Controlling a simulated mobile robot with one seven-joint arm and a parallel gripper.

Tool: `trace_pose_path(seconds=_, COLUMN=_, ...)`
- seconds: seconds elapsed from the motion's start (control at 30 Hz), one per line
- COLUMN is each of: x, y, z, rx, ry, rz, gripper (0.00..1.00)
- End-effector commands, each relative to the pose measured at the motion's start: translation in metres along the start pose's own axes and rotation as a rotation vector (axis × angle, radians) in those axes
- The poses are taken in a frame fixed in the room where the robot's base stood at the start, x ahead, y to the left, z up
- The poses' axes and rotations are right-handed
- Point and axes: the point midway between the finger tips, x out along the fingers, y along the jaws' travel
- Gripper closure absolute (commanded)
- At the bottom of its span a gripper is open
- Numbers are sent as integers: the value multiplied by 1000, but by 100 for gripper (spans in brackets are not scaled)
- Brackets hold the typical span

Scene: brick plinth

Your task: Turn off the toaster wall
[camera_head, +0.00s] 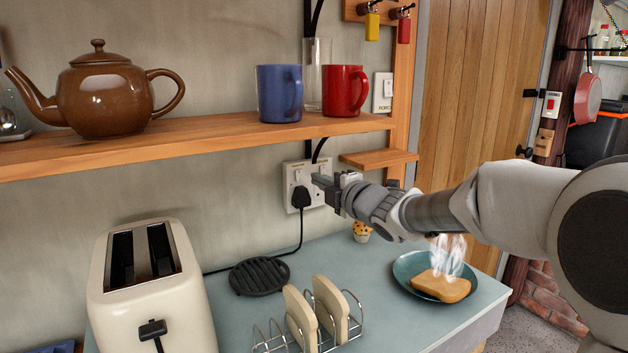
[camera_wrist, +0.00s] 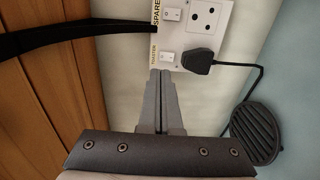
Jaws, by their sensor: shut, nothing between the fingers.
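The white double wall socket (camera_head: 291,172) is on the wall under the shelf; it also shows in the wrist view (camera_wrist: 222,43). A black plug (camera_head: 301,197) sits in one outlet, and it is in the wrist view too (camera_wrist: 198,60). The wrist view shows a rocker switch (camera_wrist: 167,57) beside a label reading "TOASTER", and another switch (camera_wrist: 172,15) by "SPARE". My gripper (camera_head: 317,180) is shut and empty, its fingertips (camera_wrist: 161,73) right by the toaster switch. I cannot tell whether they touch it. The cream toaster (camera_head: 185,275) stands on the counter at left.
The wooden shelf (camera_head: 215,140) above holds a brown teapot (camera_head: 105,95), a blue mug (camera_head: 279,95) and a red mug (camera_head: 344,92). A toast rack (camera_head: 357,323), a black trivet (camera_head: 259,276) and a plate (camera_head: 401,270) with steaming toast (camera_head: 440,287) are on the counter.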

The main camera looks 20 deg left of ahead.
Motion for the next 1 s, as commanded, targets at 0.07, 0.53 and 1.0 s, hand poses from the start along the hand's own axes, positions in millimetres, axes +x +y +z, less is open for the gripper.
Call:
trace_pose_path(seconds=0.07, x=-18, y=1, z=0, rx=-1, ry=-1, rz=-1, gripper=100)
trace_pose_path(seconds=0.53, x=-73, y=0, z=0, rx=0, ry=1, rz=-2, gripper=100)
trace_pose_path(seconds=1.0, x=-85, y=3, z=11, rx=39, ry=-59, rz=-22, gripper=100)
